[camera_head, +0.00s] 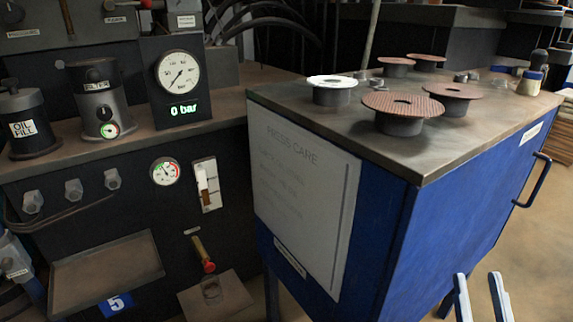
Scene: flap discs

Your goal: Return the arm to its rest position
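My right gripper (481,298) shows at the bottom right edge. Its two pale fingers stand apart with nothing between them, over the floor beside the blue cabinet (455,228). It touches nothing that I can see. The rest of the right arm is out of frame. My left gripper does not show. On the cabinet top, brown flap discs (403,105) sit on short grey stands, and a white-faced disc (331,82) sits on another stand at the left.
A dark press with a pressure gauge (179,72) reading 0 bar stands at the left. A small jar (530,84) stands near the cabinet's back right. Floor (540,240) is clear at the right.

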